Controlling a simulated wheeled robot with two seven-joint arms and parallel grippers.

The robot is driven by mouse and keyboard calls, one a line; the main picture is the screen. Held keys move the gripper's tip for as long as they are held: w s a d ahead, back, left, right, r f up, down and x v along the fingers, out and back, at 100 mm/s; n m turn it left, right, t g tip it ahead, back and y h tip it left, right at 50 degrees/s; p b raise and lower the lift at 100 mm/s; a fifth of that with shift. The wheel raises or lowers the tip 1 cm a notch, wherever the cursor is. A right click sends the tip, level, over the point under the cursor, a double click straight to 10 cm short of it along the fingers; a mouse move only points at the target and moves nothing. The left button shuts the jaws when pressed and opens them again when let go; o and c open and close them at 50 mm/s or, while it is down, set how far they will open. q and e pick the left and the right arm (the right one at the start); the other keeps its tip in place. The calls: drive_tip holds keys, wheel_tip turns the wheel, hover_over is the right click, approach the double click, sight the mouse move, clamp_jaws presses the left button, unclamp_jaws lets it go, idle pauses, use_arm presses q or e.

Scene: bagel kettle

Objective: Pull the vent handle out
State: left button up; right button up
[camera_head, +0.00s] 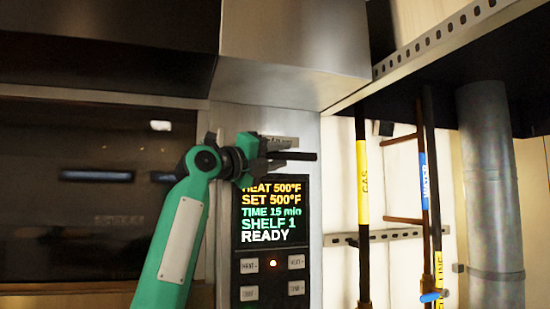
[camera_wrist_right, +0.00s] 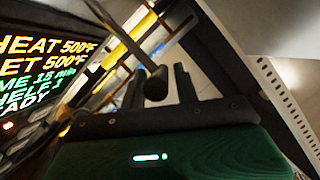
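The vent handle (camera_head: 298,156) is a short black rod standing out from the steel panel, above the oven's display. My right gripper (camera_head: 268,156) is at the handle in the head view, with its fingers overlapping the rod and the free end sticking out to the right. The fingers are apart, with a gap visible on the right side of the rod. Contact is hard to tell. My left gripper is not in view.
The display panel (camera_head: 272,214) reads "READY", with buttons below it. A dark oven window (camera_head: 80,190) lies left. Gas (camera_head: 363,180) and water pipes (camera_head: 424,180) and a grey duct (camera_head: 490,180) stand right. A perforated rail (camera_head: 435,48) runs overhead.

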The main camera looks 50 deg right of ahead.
drive_tip(key=shift+o, duration=0.5)
drive_tip(key=shift+s, duration=0.2)
drive_tip(key=shift+w, duration=0.1)
drive_tip(key=shift+w+a+f, duration=0.1)
drive_tip(key=shift+a, duration=0.2)
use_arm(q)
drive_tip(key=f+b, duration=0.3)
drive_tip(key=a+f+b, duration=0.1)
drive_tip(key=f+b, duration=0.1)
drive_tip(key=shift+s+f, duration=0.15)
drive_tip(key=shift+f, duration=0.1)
use_arm(e)
drive_tip(key=v, duration=1.3)
